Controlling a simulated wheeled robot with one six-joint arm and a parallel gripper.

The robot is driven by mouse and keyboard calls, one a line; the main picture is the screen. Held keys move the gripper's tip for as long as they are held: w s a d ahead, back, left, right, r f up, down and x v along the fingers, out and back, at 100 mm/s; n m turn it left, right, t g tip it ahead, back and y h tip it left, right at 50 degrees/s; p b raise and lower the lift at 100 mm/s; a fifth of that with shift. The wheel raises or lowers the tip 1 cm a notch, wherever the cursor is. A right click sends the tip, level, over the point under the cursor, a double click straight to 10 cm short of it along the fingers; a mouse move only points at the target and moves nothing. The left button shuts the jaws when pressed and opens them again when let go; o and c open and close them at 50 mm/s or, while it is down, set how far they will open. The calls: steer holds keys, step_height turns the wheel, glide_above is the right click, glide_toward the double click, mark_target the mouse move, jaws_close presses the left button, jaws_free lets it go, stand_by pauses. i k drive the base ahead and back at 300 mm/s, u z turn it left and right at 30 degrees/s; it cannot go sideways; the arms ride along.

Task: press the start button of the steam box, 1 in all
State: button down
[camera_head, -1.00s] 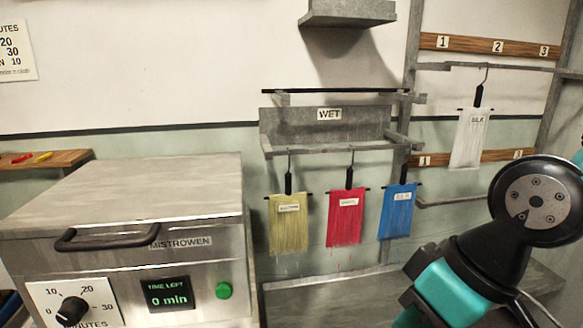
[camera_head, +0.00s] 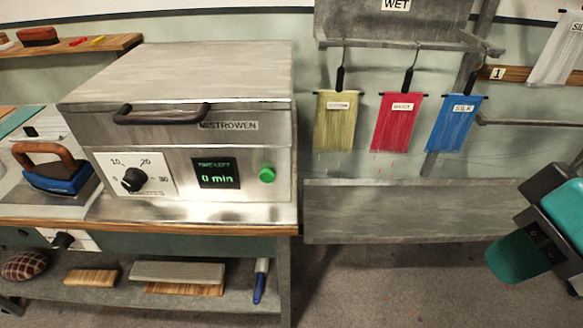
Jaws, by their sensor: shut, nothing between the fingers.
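The steam box (camera_head: 250,188) is a silver metal box marked MISTROWEN, standing on a wooden-edged bench at the left. Its lid (camera_head: 190,70) is down, with a dark handle (camera_head: 160,115) at the front. The round green start button (camera_head: 267,174) is on the right of the front face, uncovered. Left of it, a dark display (camera_head: 216,173) reads TIME LEFT 0 min. A black timer knob (camera_head: 133,180) sits on a white dial marked in minutes. Teal and black parts of my arm show at the right edge, well apart from the button. My gripper's fingers are not visible.
A blue iron (camera_head: 62,172) stands left of the box. Yellow, red (camera_head: 400,122) and blue swatches hang from the WET rack at the right, above a grey ledge (camera_head: 430,210). A brush and wooden blocks lie on the shelf below. The floor right of the bench is clear.

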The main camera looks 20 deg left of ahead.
mark_target(267, 176)
steer(key=z, duration=1.95)
steer(key=k, duration=0.7)
steer(key=u, duration=2.45)
